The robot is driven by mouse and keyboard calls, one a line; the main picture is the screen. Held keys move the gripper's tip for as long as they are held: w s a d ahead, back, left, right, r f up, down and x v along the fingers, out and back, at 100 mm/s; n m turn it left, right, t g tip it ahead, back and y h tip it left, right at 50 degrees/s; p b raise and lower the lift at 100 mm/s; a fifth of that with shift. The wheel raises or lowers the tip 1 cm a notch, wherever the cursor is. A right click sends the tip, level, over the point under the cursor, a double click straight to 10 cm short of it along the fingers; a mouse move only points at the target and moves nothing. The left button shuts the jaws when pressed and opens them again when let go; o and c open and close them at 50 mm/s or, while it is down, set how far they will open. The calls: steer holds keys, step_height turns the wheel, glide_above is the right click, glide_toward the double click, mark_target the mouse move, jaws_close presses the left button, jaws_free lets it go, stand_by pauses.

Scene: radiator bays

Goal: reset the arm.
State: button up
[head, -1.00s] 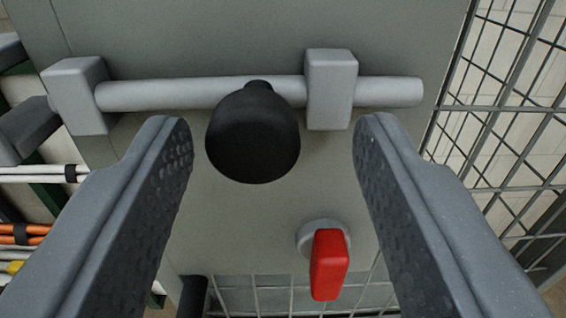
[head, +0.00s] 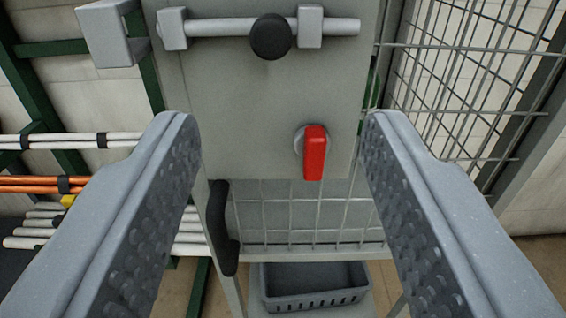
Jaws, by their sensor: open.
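My gripper (head: 283,125) is open and empty, its two grey padded fingers at the left and right of the head view. Beyond them is a grey panel (head: 240,110) with a slide bolt (head: 220,27) along its top. The bolt's round black knob (head: 271,37) lies above the gap between my fingertips and is apart from them. A red handle (head: 315,152) on a grey round base points down, lower on the panel. Nothing is between the fingers close up.
A black curved handle (head: 222,228) is at the lower left of the panel. A grey basket (head: 314,285) stands below. Wire mesh (head: 465,90) is at right. Green racks hold white pipes (head: 70,140) and orange pipes (head: 40,184) at left. A grey bracket (head: 108,35) is at upper left.

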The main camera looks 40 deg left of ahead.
stand_by(0.4)
steer(key=w+d+r+m+t+h, duration=0.1)
steer(key=w+d+r+m+h, duration=0.1)
steer(key=d+r+h, duration=0.45)
steer(key=w+d+r+m+t+h, duration=0.15)
steer(key=d+r+h, duration=0.25)
steer(key=d+r, duration=0.6)
steer(key=s+a+r+m, duration=0.2)
steer(key=s+r, duration=0.5)
steer(key=r, duration=0.3)
steer(key=s+a+r+m+g, duration=0.1)
steer(key=s+a+r+m, duration=0.1)
steer(key=s+r, duration=0.6)
steer(key=shift+s+r+h+b, duration=0.25)
steer(key=shift+r+h, duration=0.2)
steer(key=shift+r, duration=0.45)
